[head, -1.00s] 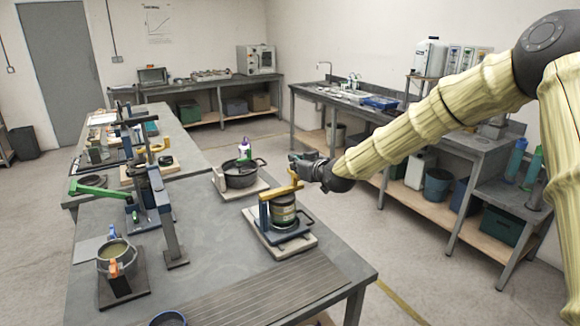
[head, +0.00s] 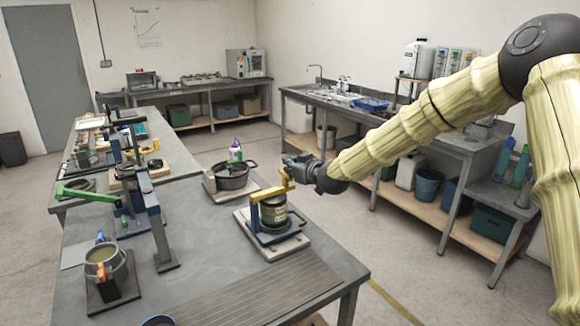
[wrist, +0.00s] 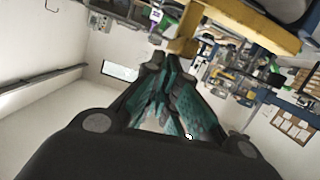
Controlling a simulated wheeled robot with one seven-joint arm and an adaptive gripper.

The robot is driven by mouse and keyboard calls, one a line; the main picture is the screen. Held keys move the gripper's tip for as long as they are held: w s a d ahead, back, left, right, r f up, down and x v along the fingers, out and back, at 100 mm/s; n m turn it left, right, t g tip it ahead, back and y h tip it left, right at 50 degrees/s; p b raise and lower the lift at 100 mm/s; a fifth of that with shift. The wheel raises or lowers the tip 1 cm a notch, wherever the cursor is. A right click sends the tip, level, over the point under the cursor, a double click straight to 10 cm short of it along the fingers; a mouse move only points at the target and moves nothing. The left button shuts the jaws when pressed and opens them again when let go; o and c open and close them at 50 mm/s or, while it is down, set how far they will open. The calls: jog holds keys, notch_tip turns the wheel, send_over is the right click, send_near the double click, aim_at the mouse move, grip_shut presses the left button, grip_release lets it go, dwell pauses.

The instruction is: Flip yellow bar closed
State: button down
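The yellow bar (head: 268,191) lies roughly level over a dark jar (head: 273,214) in a blue-posted frame on a pale base at the table's right side. The bar's right end has a short yellow upright. My gripper (head: 290,161) is beside and just above this end in the head view. In the wrist view, the fingers (wrist: 167,63) come together at their tips with nothing seen between them. The yellow bar (wrist: 250,25) crosses the top right there, its end close beyond the fingertips. I cannot tell whether they touch.
A dark pot (head: 232,176) on a pale base stands behind the frame. To the left are a green-lever stand (head: 88,193) and a metal pot on a dark base (head: 104,264). The table top (head: 205,250) is mostly bare in front of the frame.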

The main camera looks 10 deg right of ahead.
jog(key=s+d+r+b, duration=0.1)
jog(key=s+d+r, duration=0.3)
jog(key=s+r, duration=0.2)
jog(key=shift+s+d+r+b, duration=0.2)
jog(key=shift+s+b, duration=0.15)
jog(key=shift+s, duration=1)
jog(key=shift+f, duration=0.1)
